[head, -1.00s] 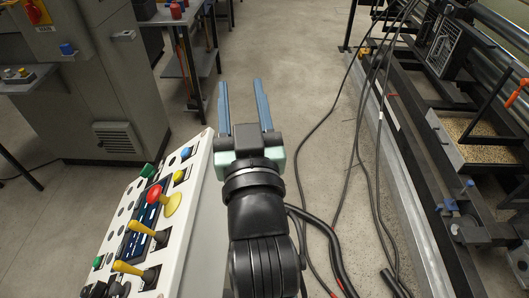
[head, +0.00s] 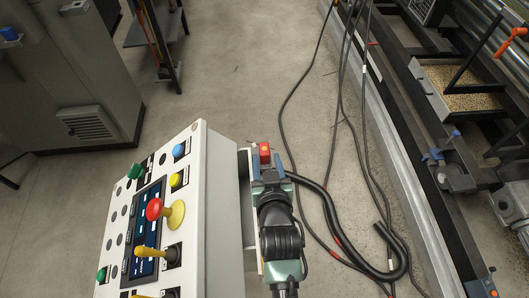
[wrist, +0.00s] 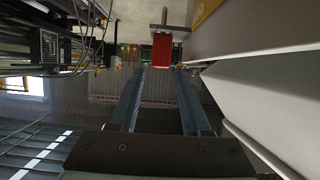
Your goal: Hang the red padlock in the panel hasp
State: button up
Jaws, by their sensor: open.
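The red padlock (head: 265,152) shows just beyond my fingertips, beside the right side of the white control panel (head: 225,210). In the wrist view the padlock (wrist: 161,50) is a red block with a grey metal part above it. It lies between the lines of the two fingers, near their tips. I cannot tell whether a finger touches it. My gripper (head: 268,168) is open; the wrist view shows its two blue-grey fingers apart (wrist: 157,72). I cannot make out the hasp clearly; the panel's side and my gripper may hide it.
The panel top carries a red mushroom knob (head: 154,208), a yellow knob and yellow levers. Black cables (head: 335,110) lie on the floor to the right, with a rail and machine frame (head: 425,130) beyond. A grey cabinet (head: 65,70) stands at the upper left. Open floor lies ahead.

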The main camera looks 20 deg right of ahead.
aim_at(264, 148)
jog(key=shift+r+p+x, duration=0.2)
jog(key=shift+p+x, duration=0.15)
jog(key=shift+x, duration=2.55)
jog(key=shift+w+d, duration=0.1)
grip_shut()
